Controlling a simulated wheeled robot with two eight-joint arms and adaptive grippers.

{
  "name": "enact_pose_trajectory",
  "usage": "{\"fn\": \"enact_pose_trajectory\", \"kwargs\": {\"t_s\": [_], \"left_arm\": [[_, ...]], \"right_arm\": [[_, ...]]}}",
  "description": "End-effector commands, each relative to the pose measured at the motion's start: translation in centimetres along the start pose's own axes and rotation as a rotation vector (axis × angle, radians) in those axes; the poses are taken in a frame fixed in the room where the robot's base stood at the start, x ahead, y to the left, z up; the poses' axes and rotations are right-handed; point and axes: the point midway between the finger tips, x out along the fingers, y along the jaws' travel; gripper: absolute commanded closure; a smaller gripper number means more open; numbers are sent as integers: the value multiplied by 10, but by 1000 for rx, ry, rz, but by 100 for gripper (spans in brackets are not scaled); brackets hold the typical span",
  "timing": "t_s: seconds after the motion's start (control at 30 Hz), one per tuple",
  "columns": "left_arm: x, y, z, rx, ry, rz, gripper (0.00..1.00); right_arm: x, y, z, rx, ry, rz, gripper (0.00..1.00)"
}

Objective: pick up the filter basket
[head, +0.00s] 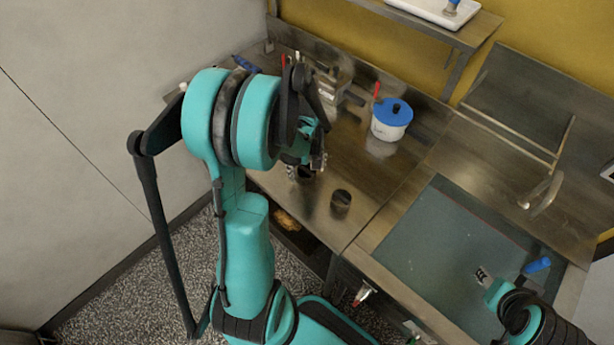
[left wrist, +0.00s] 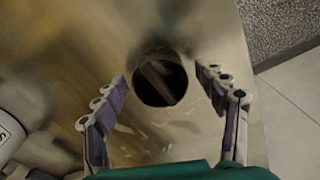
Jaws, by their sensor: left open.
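The filter basket (head: 341,201) appears to be the small dark open-topped cylinder standing on the steel table near its front edge. In the left wrist view its round dark mouth (left wrist: 160,79) shows between and just beyond my fingertips, with a paler strip inside. My left gripper (head: 307,165) is just left of it in the head view, partly hidden by its own arm. The left wrist view shows that gripper (left wrist: 163,92) open, its two fingers apart with nothing held. My right gripper (head: 482,274) is over the blue-grey mat, far from the basket; its jaw opening is unclear.
A white tub with a blue lid (head: 391,118) stands behind the basket. A metal container (head: 335,82) is at the back left. The blue-grey mat (head: 440,235) lies to the right, with a blue-handled tool (head: 537,265) on it. The table around the basket is clear.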

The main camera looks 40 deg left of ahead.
Motion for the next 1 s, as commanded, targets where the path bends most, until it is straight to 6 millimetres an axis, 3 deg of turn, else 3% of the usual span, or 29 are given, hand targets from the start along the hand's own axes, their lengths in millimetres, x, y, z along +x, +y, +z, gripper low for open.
{"fn": "enact_pose_trajectory", "kwargs": {"t_s": [0.3, 0.53, 1.0], "left_arm": [[6, 0, 0, 1, 0, 0, 28], [6, 0, 0, 1, 0, 0, 86], [0, 0, 0, 1, 0, 0, 87]], "right_arm": [[1, 0, 1, 0, 0, 0, 60], [1, 0, 1, 0, 0, 0, 60], [-1, 0, -1, 0, 0, 0, 60]]}}
